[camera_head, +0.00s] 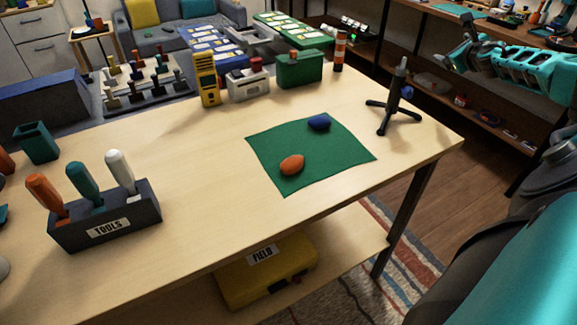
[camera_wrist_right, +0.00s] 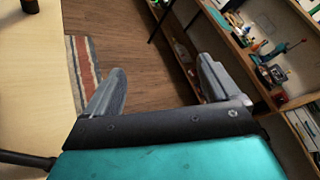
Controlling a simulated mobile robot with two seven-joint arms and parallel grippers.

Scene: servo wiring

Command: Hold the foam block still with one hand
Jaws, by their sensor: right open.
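I cannot pick out a foam block for certain. A rounded orange piece (camera_head: 292,165) and a rounded dark blue piece (camera_head: 319,122) lie apart on a green mat (camera_head: 262,150) on the table. My right gripper (camera_head: 461,42) is at the upper right of the head view, beyond the table's right edge and away from both pieces. In the right wrist view its two fingers (camera_wrist_right: 162,68) stand wide apart with nothing between them, over the wooden floor. My left gripper does not show.
A small black tripod (camera_head: 390,118) stands near the table's right corner. A tool holder (camera_head: 105,225) with several handled tools is at the left. A yellow meter (camera_head: 207,78), a grey device (camera_head: 249,85) and a green box (camera_head: 300,70) line the back.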

